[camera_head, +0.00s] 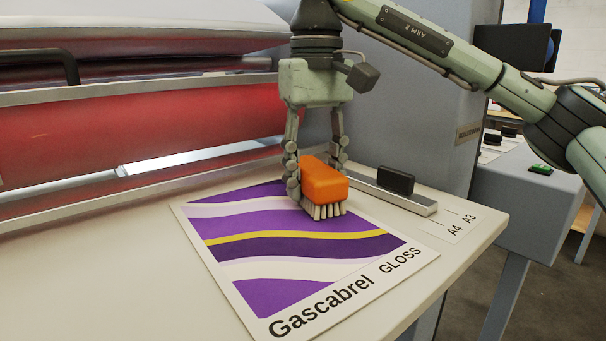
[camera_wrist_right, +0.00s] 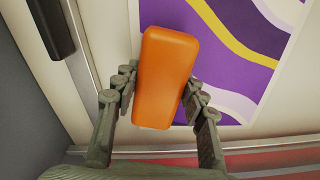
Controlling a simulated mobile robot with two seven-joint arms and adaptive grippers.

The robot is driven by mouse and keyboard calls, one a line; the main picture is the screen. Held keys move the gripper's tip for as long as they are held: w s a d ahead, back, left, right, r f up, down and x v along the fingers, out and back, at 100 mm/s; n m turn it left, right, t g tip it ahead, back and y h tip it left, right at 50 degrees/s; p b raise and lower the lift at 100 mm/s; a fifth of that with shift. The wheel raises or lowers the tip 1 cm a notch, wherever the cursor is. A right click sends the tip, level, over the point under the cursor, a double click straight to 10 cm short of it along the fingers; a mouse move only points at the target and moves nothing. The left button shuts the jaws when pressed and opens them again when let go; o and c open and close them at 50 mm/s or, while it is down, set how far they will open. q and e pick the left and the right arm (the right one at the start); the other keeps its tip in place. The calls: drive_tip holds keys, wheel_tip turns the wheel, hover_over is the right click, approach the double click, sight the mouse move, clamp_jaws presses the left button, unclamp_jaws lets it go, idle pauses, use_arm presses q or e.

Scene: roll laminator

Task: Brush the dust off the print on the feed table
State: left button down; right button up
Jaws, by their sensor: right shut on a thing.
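The print (camera_head: 294,262) lies flat on the pale feed table (camera_head: 140,265). It has purple, white and yellow waves and the words "Gascabrel GLOSS". My right gripper (camera_head: 318,172) is shut on an orange brush (camera_head: 324,181) with pale bristles pointing down. The bristles are at the print's upper right part and seem to touch it. In the right wrist view the orange brush back (camera_wrist_right: 165,75) sits between the two fingers, with the print (camera_wrist_right: 245,50) beyond it. No dust can be made out on the print. My left gripper is not in view.
The laminator's red roller (camera_head: 140,130) runs behind the table. A metal side guide (camera_head: 415,203) with a black block (camera_head: 396,180) lies right of the brush. A side cabinet (camera_head: 530,195) stands at the right. The table's left front is clear.

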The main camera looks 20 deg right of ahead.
sight(297, 210)
drive_tip(key=shift+w+d, duration=0.2)
drive_tip(key=shift+d, duration=0.25)
drive_tip(key=shift+f, duration=0.15)
drive_tip(key=shift+s+a+f, duration=0.1)
drive_tip(key=shift+s+a, duration=0.15)
drive_tip(key=shift+a, duration=0.35)
drive_tip(key=shift+s+a+f, duration=0.1)
drive_tip(key=shift+s+a, duration=0.2)
drive_tip(key=shift+a, duration=0.3)
drive_tip(key=shift+s+a, duration=0.25)
drive_tip(key=shift+a, duration=0.35)
drive_tip(key=shift+s+a, duration=0.1)
drive_tip(key=shift+c, duration=0.5)
drive_tip(key=shift+r, duration=3.1)
drive_tip(key=shift+r, duration=1.5)
